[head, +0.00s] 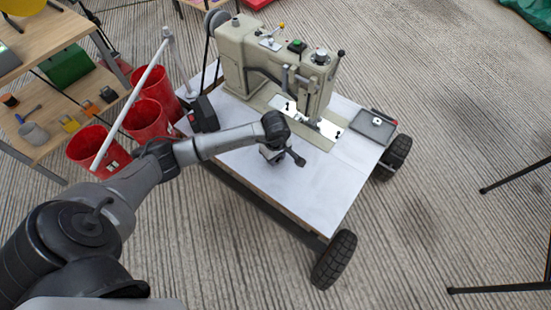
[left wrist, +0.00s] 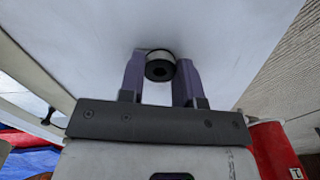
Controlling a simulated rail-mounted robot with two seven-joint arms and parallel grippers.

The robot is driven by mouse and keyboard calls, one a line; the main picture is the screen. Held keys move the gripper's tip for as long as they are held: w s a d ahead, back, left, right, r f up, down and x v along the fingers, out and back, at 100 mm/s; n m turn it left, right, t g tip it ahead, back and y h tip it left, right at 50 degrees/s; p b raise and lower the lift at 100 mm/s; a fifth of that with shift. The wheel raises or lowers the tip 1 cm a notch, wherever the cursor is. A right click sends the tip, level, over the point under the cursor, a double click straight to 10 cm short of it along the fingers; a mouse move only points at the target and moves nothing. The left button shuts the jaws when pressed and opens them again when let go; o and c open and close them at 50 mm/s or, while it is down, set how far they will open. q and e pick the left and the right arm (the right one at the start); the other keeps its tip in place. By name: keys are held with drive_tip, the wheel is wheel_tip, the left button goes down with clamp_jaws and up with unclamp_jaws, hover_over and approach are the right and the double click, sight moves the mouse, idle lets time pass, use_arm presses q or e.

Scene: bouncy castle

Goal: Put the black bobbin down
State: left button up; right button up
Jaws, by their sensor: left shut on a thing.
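My left gripper (head: 281,155) is over the white top of the wheeled cart (head: 325,190), in front of the sewing machine. In the left wrist view its two purple fingers (left wrist: 160,66) are shut on the black bobbin (left wrist: 160,69), a small dark round piece with a paler rim. The white cart top fills the view behind the bobbin. I cannot tell whether the bobbin touches it. My right gripper is not in view.
The beige sewing machine (head: 240,55) stands at the back of the cart. A small grey tray (head: 373,127) is at the cart's right corner. Red buckets (head: 90,147) and a wooden shelf (head: 45,40) stand left. The cart top's front part is clear.

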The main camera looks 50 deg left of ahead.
use_arm(q)
drive_tip(key=shift+s, duration=0.1)
drive_tip(key=shift+a+f, duration=0.1)
drive_tip(key=shift+f, duration=0.1)
drive_tip(key=o, duration=1)
drive_tip(key=shift+c, duration=0.2)
drive_tip(key=shift+r, duration=0.1)
